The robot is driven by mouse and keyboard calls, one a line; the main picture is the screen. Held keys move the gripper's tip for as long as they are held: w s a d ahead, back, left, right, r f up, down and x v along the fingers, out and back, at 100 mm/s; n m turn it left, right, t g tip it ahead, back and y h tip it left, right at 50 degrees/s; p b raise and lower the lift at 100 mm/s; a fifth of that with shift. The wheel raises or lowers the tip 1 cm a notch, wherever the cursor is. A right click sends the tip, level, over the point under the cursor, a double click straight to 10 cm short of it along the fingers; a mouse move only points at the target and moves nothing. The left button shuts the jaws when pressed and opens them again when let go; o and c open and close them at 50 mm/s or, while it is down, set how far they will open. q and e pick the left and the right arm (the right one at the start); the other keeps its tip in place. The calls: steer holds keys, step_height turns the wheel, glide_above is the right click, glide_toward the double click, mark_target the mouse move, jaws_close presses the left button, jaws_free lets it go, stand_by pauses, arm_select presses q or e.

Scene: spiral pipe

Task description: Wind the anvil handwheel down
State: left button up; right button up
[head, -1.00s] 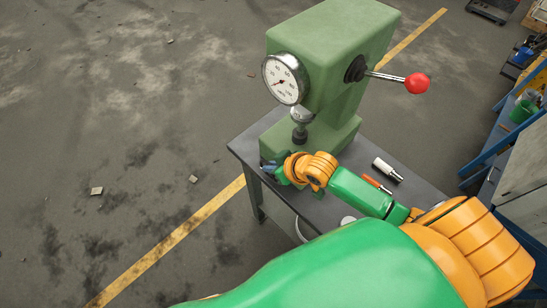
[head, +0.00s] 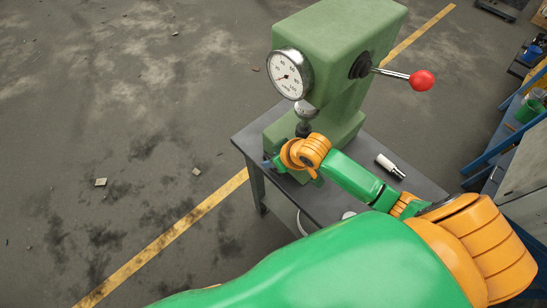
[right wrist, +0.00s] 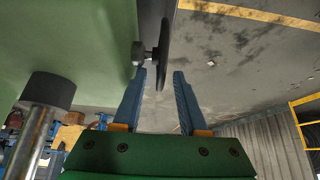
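The green hardness tester (head: 335,45) with a round dial gauge (head: 291,74) stands on a dark bench. In the right wrist view, a thin dark disc, which looks like the handwheel (right wrist: 164,45), shows nearly edge-on beside the green body. My right gripper (right wrist: 160,75) is open, its blue fingers on either side of the wheel's near rim, with gaps showing. Contact is not visible. In the head view, my right gripper (head: 274,162) is low at the tester's front, and my arm hides the handwheel. My left gripper is not in view.
A lever with a red ball (head: 422,80) sticks out right of the tester. A white and black cylinder (head: 390,167) lies on the bench (head: 325,208). In the right wrist view, a dark collar on a metal shaft (right wrist: 38,125) is at left. Floor left of the bench is open.

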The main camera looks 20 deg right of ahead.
steer(key=shift+s, duration=0.1)
steer(key=v, duration=0.7)
